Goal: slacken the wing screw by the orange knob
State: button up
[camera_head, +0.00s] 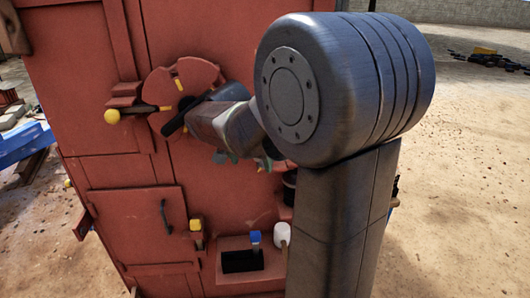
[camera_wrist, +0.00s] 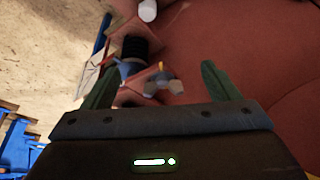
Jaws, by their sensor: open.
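I cannot tell the remaining distance. No clearly orange knob can be made out. In the head view, my arm hides most of the gripper and the area around the wing screw.
The red machine's panel (camera_head: 130,210) carries a round red plate (camera_head: 195,75), a yellow-knobbed lever (camera_head: 112,116), a yellow-topped part (camera_head: 196,225), a blue-topped part (camera_head: 255,238) and a white cylinder (camera_head: 282,232). In the wrist view, a black ribbed cylinder (camera_wrist: 134,47) is close by. Open sandy ground lies right.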

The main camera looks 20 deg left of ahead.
jog(key=w+p, duration=0.1)
jog(key=w, duration=0.6)
jog(key=shift+w, duration=0.2)
jog(key=shift+x, duration=1.05)
jog(key=shift+w+f, duration=0.1)
jog(key=shift+f, duration=0.35)
jog(key=c, duration=1)
